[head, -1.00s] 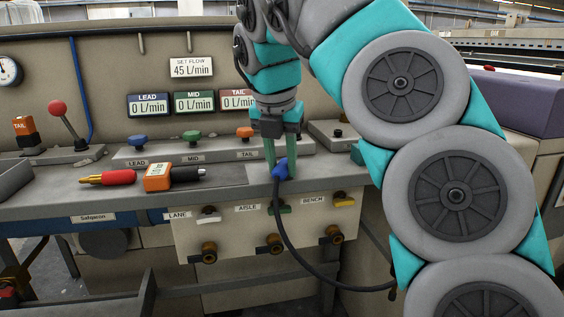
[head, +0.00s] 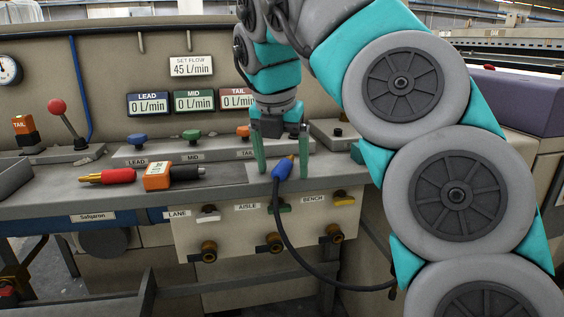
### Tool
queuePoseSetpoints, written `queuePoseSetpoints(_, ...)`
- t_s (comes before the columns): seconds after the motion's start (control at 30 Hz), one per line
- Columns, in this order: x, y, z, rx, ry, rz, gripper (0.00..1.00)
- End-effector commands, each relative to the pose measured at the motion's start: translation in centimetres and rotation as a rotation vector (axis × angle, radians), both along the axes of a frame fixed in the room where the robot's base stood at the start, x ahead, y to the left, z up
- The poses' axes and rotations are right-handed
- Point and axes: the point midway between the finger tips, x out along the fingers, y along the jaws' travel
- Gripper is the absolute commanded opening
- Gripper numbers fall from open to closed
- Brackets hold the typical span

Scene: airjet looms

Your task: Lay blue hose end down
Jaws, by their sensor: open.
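The blue hose end (head: 283,168) rests on the grey bench top (head: 225,185) near its front edge, with a brass-coloured tip at its upper right. Its black hose (head: 281,225) hangs over the front edge and curves down to the right. My gripper (head: 281,170) points down over it. Its two green fingers are spread wide, one on each side of the blue hose end, with gaps visible between.
A red-handled tool (head: 112,177) and an orange TAIL device (head: 158,177) lie left on the bench. Blue, green and orange knobs stand behind, the orange one (head: 243,132) close to my gripper. Valves labelled LANE, AISLE and BENCH (head: 344,200) are on the front panel.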

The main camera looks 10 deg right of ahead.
Motion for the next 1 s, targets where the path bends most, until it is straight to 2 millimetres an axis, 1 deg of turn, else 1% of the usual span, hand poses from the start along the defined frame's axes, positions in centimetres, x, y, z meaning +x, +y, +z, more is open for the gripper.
queuePoseSetpoints(0.03,0.0,0.0,0.0,0.0,0.0,0.0,0.94)
queuePoseSetpoints(0.1,0.0,0.0,0.0,0.0,0.0,0.0,1.0)
queuePoseSetpoints(0.3,0.0,0.0,0.0,0.0,0.0,0.0,1.0)
queuePoseSetpoints(0.43,0.0,0.0,0.5,0.0,0.0,0.0,1.0)
queuePoseSetpoints(1.0,0.0,0.0,5.6,0.001,0.0,0.001,1.0)
